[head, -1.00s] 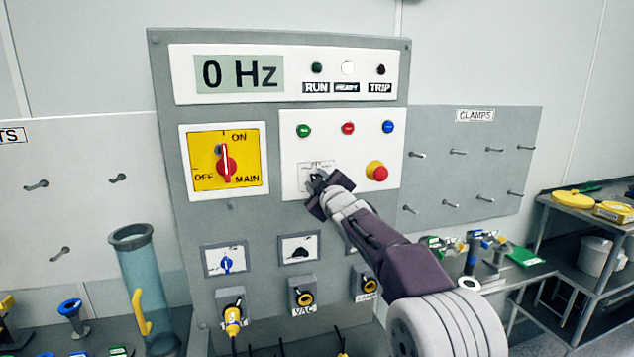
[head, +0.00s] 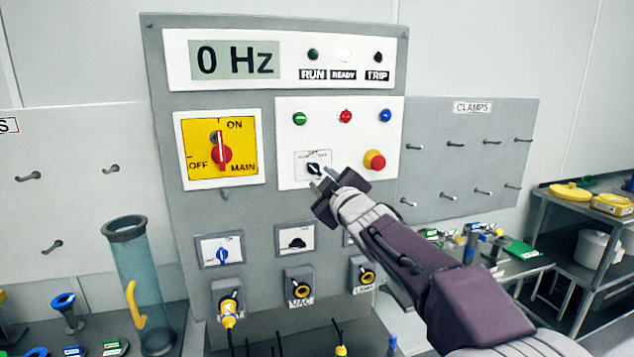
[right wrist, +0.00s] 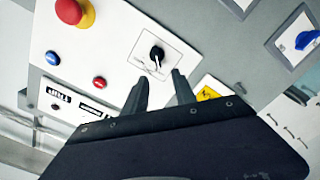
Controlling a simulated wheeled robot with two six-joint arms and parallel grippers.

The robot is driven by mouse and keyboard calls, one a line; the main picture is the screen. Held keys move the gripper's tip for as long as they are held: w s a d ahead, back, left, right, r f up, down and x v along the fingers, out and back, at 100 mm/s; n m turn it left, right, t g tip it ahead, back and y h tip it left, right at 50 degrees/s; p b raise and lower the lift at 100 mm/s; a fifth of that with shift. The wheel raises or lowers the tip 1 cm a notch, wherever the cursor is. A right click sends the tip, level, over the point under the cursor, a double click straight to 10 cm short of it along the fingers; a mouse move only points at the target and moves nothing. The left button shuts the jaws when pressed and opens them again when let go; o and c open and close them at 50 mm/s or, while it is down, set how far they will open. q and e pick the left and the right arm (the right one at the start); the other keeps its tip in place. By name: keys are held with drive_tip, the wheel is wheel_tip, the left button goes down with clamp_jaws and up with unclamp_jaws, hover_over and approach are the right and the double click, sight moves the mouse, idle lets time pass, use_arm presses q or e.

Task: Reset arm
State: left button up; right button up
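My right gripper (head: 324,184) is in front of the control panel (head: 262,206), just below a small black knob (head: 314,169) on the white button plate. In the right wrist view its two fingers (right wrist: 158,92) are apart with nothing between them, and the black knob (right wrist: 157,54) is beyond the fingertips with a visible gap. My right arm (head: 410,235) comes in from the lower right and hides part of the panel's lower right. My left gripper is not in view.
The panel has a yellow main switch (head: 219,150), a red emergency button (head: 374,160) and sockets below, one with a yellow plug (head: 228,312). A clear tube (head: 143,290) stands at left. A clamps board (head: 466,155) with pegs hangs at right.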

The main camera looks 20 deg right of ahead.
drive_tip(key=s+f+m+g, duration=0.2)
drive_tip(key=s+f+g, duration=0.15)
drive_tip(key=f, duration=0.65)
drive_tip(key=s+f+m+g, duration=0.1)
drive_tip(key=s+f+g, duration=0.25)
drive_tip(key=f, duration=0.65)
drive_tip(key=s+f+m+g, duration=0.2)
drive_tip(key=s+f, duration=0.2)
drive_tip(key=f, duration=0.7)
drive_tip(key=s+f+m+g, duration=0.2)
drive_tip(key=s+f+g, duration=0.2)
drive_tip(key=s, duration=0.6)
drive_tip(key=s+a+f+m+g, duration=0.1)
drive_tip(key=s+f+m+g, duration=0.2)
drive_tip(key=s+f, duration=0.5)
drive_tip(key=shift+s+a+f+g, duration=0.2)
drive_tip(key=shift+s+g, duration=0.2)
drive_tip(key=shift+s, duration=0.75)
